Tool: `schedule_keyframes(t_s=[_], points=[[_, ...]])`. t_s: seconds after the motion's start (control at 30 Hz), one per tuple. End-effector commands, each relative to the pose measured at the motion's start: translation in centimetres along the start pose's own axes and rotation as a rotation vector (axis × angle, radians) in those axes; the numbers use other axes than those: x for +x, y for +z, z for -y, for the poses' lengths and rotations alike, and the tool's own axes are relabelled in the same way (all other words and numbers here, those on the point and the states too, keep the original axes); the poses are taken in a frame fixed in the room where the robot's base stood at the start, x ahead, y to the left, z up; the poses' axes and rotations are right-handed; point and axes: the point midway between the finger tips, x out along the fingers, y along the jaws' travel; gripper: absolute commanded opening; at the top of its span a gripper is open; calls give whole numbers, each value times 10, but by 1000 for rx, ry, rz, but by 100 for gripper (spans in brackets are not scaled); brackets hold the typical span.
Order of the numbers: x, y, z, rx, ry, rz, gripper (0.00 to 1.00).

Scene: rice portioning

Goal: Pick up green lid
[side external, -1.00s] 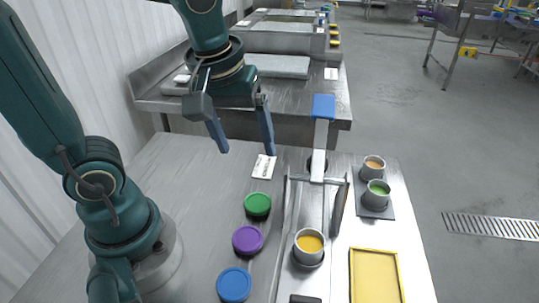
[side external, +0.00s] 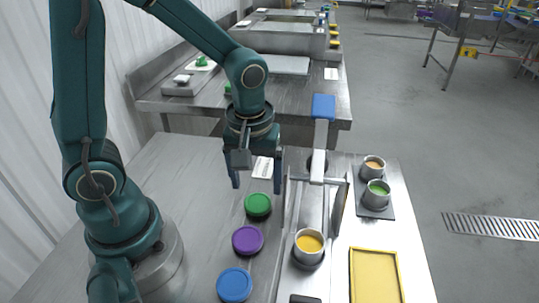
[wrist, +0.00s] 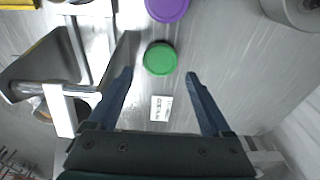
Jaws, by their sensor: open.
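The green lid (side external: 258,205) lies flat on the metal table, at the far end of a row of lids. It also shows in the wrist view (wrist: 160,59), just past the fingertips and centred between them. My gripper (side external: 256,186) is open and empty, its fingers pointing down above the table on the far side of the green lid. In the wrist view my gripper (wrist: 160,76) has its two blue fingers spread wide. A small white label (wrist: 161,108) lies between the fingers, and the lid is not touched by either finger.
A purple lid (side external: 248,240) and a blue lid (side external: 234,285) lie nearer the camera. A metal press stand with a blue handle (side external: 323,107) stands close to the right.

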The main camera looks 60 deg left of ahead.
Motion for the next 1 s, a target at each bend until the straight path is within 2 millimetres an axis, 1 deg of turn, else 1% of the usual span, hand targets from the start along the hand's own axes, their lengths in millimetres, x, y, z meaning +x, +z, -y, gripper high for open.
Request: schedule_keyframes(t_s=[0.13,0.3,0.43,0.7,0.77,0.8,0.87,0.9,1.0], points=[[23,2,2,0,-7,7,83],[44,1,1,0,-4,4,83],[52,1,1,-1,-2,3,83],[53,0,0,0,1,1,83],[53,0,0,0,1,1,60],[53,0,0,0,1,1,45],[53,0,0,0,1,1,22],[53,0,0,0,1,1,16],[52,0,0,0,1,1,15]])
